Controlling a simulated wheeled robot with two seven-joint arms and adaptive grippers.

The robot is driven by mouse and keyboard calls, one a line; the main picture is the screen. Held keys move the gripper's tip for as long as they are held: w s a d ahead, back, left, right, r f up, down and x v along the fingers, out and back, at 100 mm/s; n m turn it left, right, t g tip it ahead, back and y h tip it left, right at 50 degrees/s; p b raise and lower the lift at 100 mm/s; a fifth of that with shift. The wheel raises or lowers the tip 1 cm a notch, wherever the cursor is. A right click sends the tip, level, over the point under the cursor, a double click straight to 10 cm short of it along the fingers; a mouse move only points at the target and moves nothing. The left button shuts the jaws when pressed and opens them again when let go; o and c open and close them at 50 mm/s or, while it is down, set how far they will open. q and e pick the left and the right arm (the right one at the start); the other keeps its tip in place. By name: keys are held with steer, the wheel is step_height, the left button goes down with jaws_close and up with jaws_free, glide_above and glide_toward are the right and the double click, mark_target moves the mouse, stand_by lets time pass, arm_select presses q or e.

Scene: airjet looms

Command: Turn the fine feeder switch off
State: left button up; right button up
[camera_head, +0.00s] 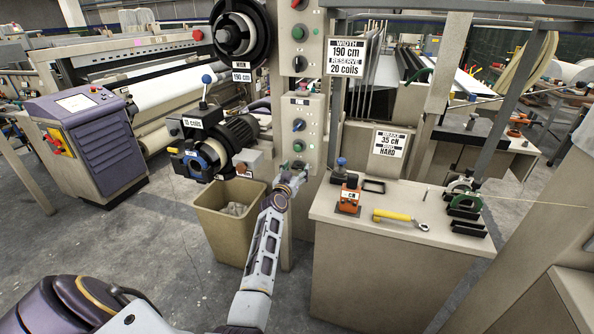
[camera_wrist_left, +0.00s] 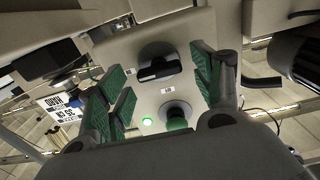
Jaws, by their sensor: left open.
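A beige control box (camera_head: 310,120) on the column carries dark and green knobs with a small lit green lamp (camera_head: 313,144). My left gripper (camera_head: 291,172) is raised at its lower end, partly covering the lowest control. In the left wrist view, which looks upside down, my open left gripper (camera_wrist_left: 158,80) has green-padded fingers on either side of the panel. A black rotary knob (camera_wrist_left: 160,66), its bar roughly crosswise, shows between them, apart from the pads. A green knob (camera_wrist_left: 177,114) sits beside the lit lamp (camera_wrist_left: 147,121). The small labels are unreadable, so I cannot tell which is the fine feeder switch.
A tan bin (camera_head: 226,220) stands below left of my gripper. A feeder unit (camera_head: 222,142) juts out left of the box. A beige cabinet (camera_head: 365,270) at right bears a yellow-handled tool (camera_head: 398,218) and an orange block (camera_head: 349,198).

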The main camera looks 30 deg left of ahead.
arm_select(q)
steer(key=shift+c, duration=1.1)
steer(key=c, duration=0.8)
